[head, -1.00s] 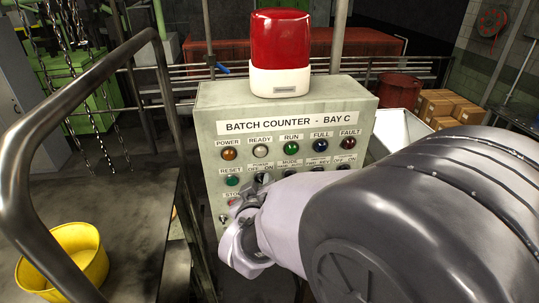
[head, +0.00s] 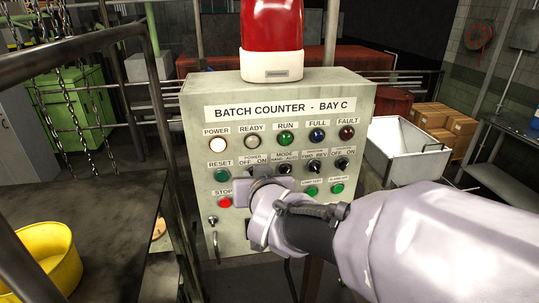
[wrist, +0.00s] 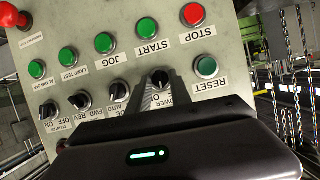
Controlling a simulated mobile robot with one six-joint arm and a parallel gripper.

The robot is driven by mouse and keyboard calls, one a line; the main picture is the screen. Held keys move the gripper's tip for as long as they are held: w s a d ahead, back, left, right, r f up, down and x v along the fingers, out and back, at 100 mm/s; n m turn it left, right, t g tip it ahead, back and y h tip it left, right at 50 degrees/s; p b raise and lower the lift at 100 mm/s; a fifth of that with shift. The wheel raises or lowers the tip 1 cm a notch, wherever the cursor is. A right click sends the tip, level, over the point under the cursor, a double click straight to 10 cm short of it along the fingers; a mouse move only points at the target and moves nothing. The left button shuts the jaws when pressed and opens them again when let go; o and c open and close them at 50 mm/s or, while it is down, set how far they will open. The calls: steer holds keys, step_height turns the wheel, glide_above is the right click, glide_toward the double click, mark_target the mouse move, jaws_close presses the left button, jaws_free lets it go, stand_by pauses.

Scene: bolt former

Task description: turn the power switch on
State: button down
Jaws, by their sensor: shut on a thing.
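The power switch is a black rotary knob on the grey "BATCH COUNTER - BAY C" panel (head: 196,122), under a "POWER OFF ON" label. In the wrist view, which shows the panel upside down, the power switch (wrist: 160,79) sits between the two fingers of my gripper (wrist: 161,86). The fingers are shut on the knob. In the head view my gripper (head: 262,178) is against the panel and hides most of the knob, so its exact angle is hard to tell. The POWER lamp (head: 218,144) at the top left glows bright white.
The mode switch (head: 284,169) and other black knobs stand close beside the power switch. The green reset button (head: 221,174) and red stop button (head: 225,202) are to the left. A red beacon (head: 270,30) tops the box. A yellow bucket (head: 50,255) stands at left.

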steer(key=m+y+b, duration=0.1)
steer(key=b, duration=0.6)
steer(key=m+y+b, duration=0.1)
steer(key=m+b, duration=0.1)
steer(key=b, duration=0.5)
steer(key=shift+d+f, duration=0.2)
steer(key=shift+r+m+y+b, duration=0.2)
steer(key=shift+m+y+b, duration=0.1)
steer(key=shift+b, duration=0.2)
steer(key=c, duration=1.2)
jaws_free()
